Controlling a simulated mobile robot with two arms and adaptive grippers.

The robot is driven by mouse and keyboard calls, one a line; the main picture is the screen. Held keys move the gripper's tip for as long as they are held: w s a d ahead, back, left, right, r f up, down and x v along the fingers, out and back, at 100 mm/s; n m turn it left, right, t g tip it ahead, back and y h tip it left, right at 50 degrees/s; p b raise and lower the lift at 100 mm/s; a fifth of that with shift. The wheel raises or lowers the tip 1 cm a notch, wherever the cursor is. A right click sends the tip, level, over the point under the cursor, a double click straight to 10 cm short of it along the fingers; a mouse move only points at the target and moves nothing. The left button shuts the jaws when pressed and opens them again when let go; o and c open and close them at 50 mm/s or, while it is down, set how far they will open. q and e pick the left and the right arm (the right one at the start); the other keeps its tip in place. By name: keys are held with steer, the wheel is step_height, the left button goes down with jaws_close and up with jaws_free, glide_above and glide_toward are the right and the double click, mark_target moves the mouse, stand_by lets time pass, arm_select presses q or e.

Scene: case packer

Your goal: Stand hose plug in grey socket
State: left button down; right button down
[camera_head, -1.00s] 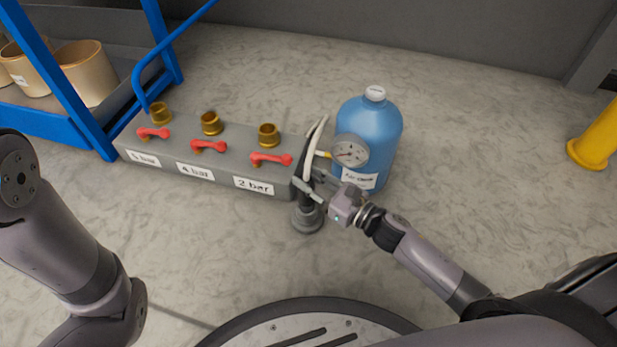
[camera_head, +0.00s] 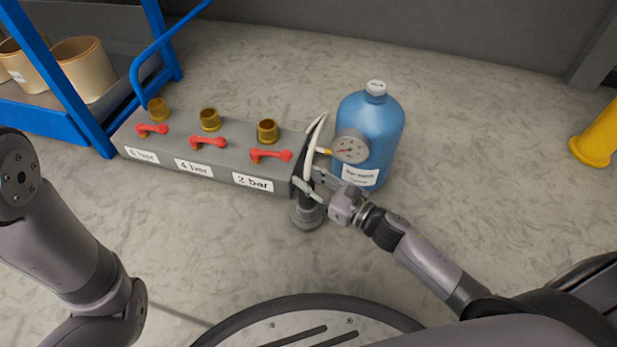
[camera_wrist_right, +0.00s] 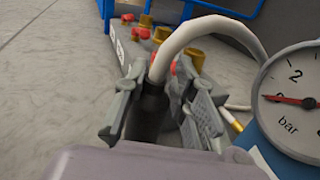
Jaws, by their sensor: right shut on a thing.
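The hose plug (camera_head: 308,202) is a black cylinder with a white hose coming out of its top. My right gripper (camera_head: 309,189) is shut on it and holds it about upright. The plug also shows between the fingers in the right wrist view (camera_wrist_right: 148,112), with the hose arching over to the right. The grey socket (camera_head: 308,221) is a round piece on the floor in front of the block's right end. The plug's lower end meets the socket's top in the head view; I cannot tell how deep it sits. My left gripper is out of view; only its arm shows.
A grey block (camera_head: 225,180) with brass fittings, red levers and bar labels stands to the left. A blue bottle (camera_head: 385,125) with a pressure gauge (camera_head: 350,149) stands close on the right. A blue rack (camera_head: 40,122) holds tan pots. Floor further right is clear up to a yellow post (camera_head: 597,140).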

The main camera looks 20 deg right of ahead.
steer(key=shift+f, duration=0.25)
steer(key=c, duration=1.2)
jaws_free()
steer(key=shift+c, duration=0.2)
steer(key=shift+s, duration=0.1)
steer(key=v, duration=1.2)
